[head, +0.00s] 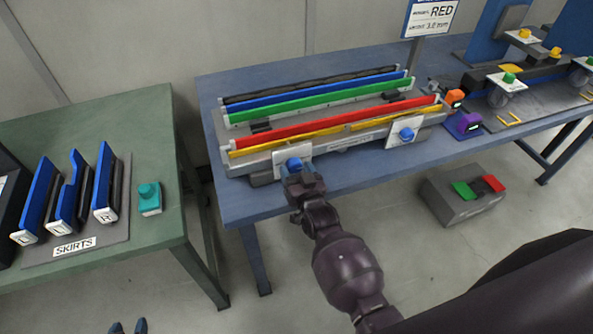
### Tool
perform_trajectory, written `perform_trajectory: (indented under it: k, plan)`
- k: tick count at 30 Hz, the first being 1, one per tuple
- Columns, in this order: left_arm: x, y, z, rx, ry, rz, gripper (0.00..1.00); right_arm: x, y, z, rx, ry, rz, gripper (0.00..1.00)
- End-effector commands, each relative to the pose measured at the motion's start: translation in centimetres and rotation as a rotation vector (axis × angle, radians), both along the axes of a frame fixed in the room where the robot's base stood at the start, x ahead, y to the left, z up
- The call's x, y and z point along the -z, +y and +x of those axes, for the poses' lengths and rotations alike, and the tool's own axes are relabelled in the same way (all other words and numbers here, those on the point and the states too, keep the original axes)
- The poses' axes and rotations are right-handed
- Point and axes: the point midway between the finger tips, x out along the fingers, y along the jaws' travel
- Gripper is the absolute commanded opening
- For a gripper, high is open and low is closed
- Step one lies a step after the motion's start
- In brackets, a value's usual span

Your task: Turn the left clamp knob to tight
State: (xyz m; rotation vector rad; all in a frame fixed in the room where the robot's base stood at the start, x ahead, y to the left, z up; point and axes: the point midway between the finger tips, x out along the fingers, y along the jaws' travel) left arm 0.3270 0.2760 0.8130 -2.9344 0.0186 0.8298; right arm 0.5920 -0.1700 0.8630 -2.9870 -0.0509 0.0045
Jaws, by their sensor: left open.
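The left clamp knob (293,163) is a blue knob on a white plate at the front left of the grey fixture (235,165) on the blue table. My right gripper (300,175) is at this knob and partly covers it. I cannot tell whether its fingers are closed on the knob or only beside it. The right clamp knob (406,134) is a similar blue knob on a white plate, uncovered.
Red, yellow, green, blue and black strips lie along the fixture. A green table (60,285) with a SKIRTS rack is at left. A grey button box (462,197) is on the floor.

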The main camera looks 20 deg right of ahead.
Motion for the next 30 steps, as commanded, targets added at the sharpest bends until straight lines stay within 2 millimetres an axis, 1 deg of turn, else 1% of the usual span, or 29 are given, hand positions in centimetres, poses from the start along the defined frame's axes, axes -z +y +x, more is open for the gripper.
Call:
perform_trajectory:
  k: [9, 14, 17, 24, 30]
  plan:
    - [-0.1, 0.0, 0.1, 0.0, -0.002, 0.0, 0.43, 0.0, 0.0, 0.0, 0.0, 0.0, 0.0, 0.69]
    - [-0.2, 0.0, 0.1, 0.0, -0.002, 0.0, 0.43, 0.1, -0.1, -1.0, 0.001, 0.002, -0.001, 0.69]
    - [-0.2, 0.0, 0.0, 0.0, -0.002, 0.0, 0.43, 0.1, -0.1, -2.2, 0.001, 0.002, -0.001, 0.69]
    - [-0.2, 0.1, -0.3, -0.002, 0.004, 0.0, 0.43, 0.1, -0.2, -6.3, 0.001, 0.002, -0.001, 0.69]
    - [-0.2, 0.1, -0.4, -0.003, 0.006, 0.0, 0.43, 0.1, -0.3, -9.1, 0.001, 0.002, -0.001, 0.69]
